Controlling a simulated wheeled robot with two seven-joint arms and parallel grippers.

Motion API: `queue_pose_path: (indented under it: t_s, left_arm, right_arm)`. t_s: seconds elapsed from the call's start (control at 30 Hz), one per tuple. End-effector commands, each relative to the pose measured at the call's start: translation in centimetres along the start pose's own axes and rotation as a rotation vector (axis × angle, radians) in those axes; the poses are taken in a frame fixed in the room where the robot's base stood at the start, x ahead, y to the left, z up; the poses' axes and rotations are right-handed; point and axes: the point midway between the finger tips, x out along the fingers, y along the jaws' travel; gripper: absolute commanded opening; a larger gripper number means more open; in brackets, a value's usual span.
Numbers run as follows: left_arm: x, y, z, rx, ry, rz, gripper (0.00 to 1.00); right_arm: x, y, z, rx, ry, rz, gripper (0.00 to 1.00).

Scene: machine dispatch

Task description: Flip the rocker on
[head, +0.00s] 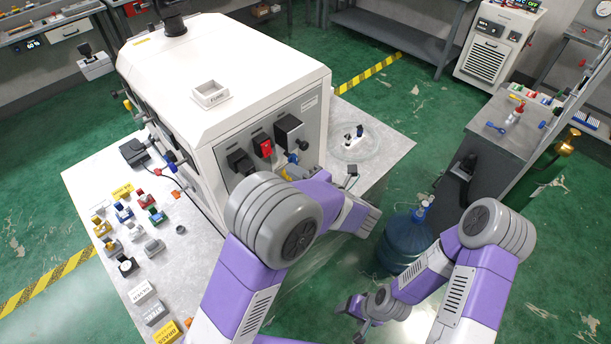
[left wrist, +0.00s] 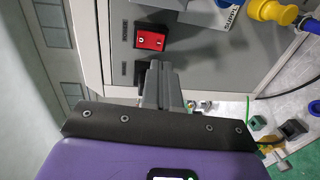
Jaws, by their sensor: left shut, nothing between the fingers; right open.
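The red rocker (head: 263,147) sits in a dark frame on the grey side panel of the white machine, between two black fittings. It shows as a red rectangle (left wrist: 150,40) in the left wrist view; I cannot tell which way it is tipped. My left gripper (left wrist: 158,68) is shut and empty, its tips in front of the panel just below the rocker in that picture. Whether they touch the panel is unclear. In the head view my left arm hides its fingers. My right gripper (head: 352,314) is open and empty, low over the floor, away from the machine.
The white machine (head: 200,60) stands on a grey table (head: 85,185) with several small coloured parts and labels at left. A clear round dish (head: 372,142) is right of the machine. A blue water bottle (head: 402,245) stands near my right arm. A yellow knob (left wrist: 268,10) is right of the rocker.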

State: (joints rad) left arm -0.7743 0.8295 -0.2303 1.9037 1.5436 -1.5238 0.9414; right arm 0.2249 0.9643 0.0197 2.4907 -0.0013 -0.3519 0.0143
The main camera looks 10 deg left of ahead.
Motion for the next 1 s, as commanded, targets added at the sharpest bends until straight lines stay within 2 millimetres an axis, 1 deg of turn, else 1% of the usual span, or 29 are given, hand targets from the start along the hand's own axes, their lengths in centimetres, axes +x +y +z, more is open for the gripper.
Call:
queue_pose_path:
  t_s: [0.03, 0.2, 0.3, 0.4, 0.57, 0.87, 1.0]
  left_arm:
    - [1.2, 0.2, -0.1, 0.000, 0.005, 0.001, 0.00]
    - [4.5, 0.1, -0.1, 0.001, 0.003, 0.000, 0.00]
    - [6.0, 0.1, -0.1, 0.002, 0.002, 0.000, 0.00]
    - [6.9, 0.1, 0.0, 0.000, 0.001, 0.000, 0.00]
    - [7.6, 0.0, 0.0, -0.001, -0.001, 0.000, 0.00]
    - [7.6, 0.0, 0.0, -0.001, -0.001, 0.000, 0.00]
    - [7.4, -0.4, 0.6, 0.001, -0.013, 0.016, 0.00]
  right_arm:
    - [-0.4, -0.1, 0.0, 0.000, 0.000, 0.000, 0.70]
    - [-1.0, -0.4, 0.0, 0.000, 0.000, 0.000, 0.70]
    - [-1.3, -0.5, 0.1, 0.000, 0.000, 0.000, 0.70]
    - [-1.4, -0.6, 0.1, 0.000, 0.000, 0.000, 0.70]
    - [-1.5, -0.6, 0.1, 0.000, 0.000, 0.000, 0.70]
    - [-1.5, -0.6, 0.1, 0.000, 0.000, 0.000, 0.70]
    - [-0.7, -0.3, 0.0, 0.000, 0.000, 0.000, 0.70]
